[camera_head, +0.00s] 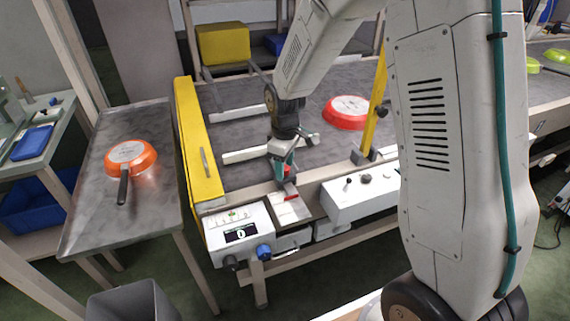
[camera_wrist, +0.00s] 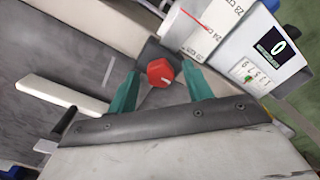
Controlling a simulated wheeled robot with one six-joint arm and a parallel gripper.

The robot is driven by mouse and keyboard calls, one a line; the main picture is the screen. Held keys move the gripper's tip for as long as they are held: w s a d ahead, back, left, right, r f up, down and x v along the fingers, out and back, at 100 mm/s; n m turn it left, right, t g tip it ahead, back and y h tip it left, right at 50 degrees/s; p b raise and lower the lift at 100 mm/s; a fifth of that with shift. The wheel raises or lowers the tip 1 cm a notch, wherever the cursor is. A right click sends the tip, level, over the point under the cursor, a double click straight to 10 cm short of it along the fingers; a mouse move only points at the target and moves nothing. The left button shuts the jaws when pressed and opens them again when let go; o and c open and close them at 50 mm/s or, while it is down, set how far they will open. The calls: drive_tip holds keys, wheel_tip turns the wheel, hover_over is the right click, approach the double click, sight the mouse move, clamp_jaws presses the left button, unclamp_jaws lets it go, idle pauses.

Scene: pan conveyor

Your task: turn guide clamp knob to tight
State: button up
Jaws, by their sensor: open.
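The guide clamp knob (camera_wrist: 160,72) is red with a pale line on its face, on a dark block in the wrist view. My gripper (camera_wrist: 161,69) is open, with one teal finger on each side of the knob. Small gaps seem to show between the fingers and the knob; contact cannot be told. In the head view the gripper (camera_head: 284,166) is low at the conveyor's front edge, and only a bit of the red knob (camera_head: 287,171) shows between its fingers.
A scale with a red line (camera_wrist: 205,20) lies beside the knob. A box with a display reading 0 (camera_head: 240,232) and a white control box (camera_head: 350,195) flank the spot. A yellow rail (camera_head: 190,140) stands left. A red pan (camera_head: 347,112) is on the belt, an orange pan (camera_head: 131,156) on the side table.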

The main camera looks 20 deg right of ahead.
drive_tip(key=c, duration=1)
drive_tip(key=shift+o, duration=0.2)
drive_tip(key=m, duration=0.3)
drive_tip(key=shift+m, duration=0.4)
drive_tip(key=m, duration=0.4)
drive_tip(key=shift+m, duration=0.3)
drive_tip(key=m, duration=0.8)
drive_tip(key=shift+m, duration=0.3)
